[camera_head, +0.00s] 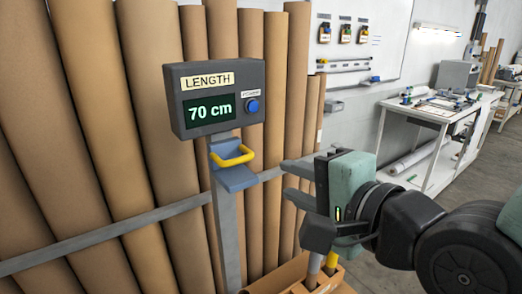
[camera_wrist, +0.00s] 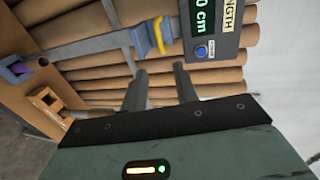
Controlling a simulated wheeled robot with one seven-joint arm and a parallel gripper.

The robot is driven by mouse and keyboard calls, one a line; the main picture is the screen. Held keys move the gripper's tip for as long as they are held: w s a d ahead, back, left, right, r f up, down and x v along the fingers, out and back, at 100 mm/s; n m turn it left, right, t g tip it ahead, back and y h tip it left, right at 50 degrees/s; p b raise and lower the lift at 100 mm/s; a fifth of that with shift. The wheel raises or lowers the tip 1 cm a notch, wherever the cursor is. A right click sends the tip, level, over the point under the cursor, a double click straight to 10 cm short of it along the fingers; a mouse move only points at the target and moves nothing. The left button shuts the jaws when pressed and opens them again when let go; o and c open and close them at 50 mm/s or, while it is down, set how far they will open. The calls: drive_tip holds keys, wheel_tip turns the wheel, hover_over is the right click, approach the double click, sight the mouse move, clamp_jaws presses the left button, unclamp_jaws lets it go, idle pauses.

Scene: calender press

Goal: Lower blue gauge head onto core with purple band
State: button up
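The blue gauge head (camera_head: 236,180) with its yellow handle (camera_head: 233,156) sits on a grey upright post, below the display. It also shows in the wrist view (camera_wrist: 143,42), with its yellow handle (camera_wrist: 162,36) facing my gripper's side. My gripper (camera_head: 287,181) is to the right of the handle, apart from it, with nothing between its fingers. In the wrist view the two fingers (camera_wrist: 159,80) stand apart, short of the handle. A purple-banded core end (camera_wrist: 17,69) shows at the left of the wrist view, by a brown box; I cannot make out a purple band in the head view.
A display (camera_head: 218,95) reads "LENGTH 70 cm", with a blue button (camera_head: 252,106). Tall brown tubes (camera_head: 150,80) stand behind a grey rail (camera_head: 110,236). A brown box (camera_head: 270,283) is below my gripper. A white workbench (camera_head: 435,112) stands back right.

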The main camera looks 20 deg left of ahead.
sight(241, 161)
drive_tip(key=p+x, duration=0.3)
drive_tip(key=x, duration=1.4)
drive_tip(key=shift+s+a+f, duration=0.1)
drive_tip(key=shift+f, duration=0.05)
drive_tip(key=shift+c, duration=0.3)
clamp_jaws()
